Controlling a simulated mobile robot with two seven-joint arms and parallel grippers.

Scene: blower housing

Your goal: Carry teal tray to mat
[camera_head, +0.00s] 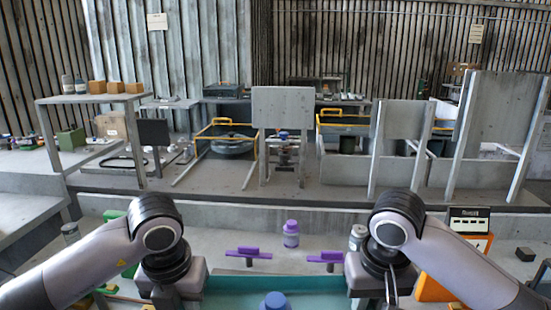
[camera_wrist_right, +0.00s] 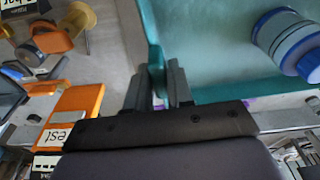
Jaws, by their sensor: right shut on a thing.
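The teal tray (camera_head: 235,288) is at the bottom centre of the head view, between my two arms and cut off by the picture edge. A blue-capped jar (camera_head: 275,301) is in it; the jar and the tray (camera_wrist_right: 210,50) also show in the right wrist view. My right gripper (camera_wrist_right: 157,84) is shut on the tray's side wall, one finger on each side. My left gripper (camera_head: 180,292) is at the tray's left side; its fingertips are hidden. I cannot make out the mat.
A purple jar (camera_head: 291,235) and two purple T-shaped pieces (camera_head: 248,252) (camera_head: 327,257) are just beyond the tray. An orange object (camera_head: 437,289) and a dark sign (camera_head: 468,219) are at the right. A raised ledge (camera_head: 240,204) with grey stands runs behind.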

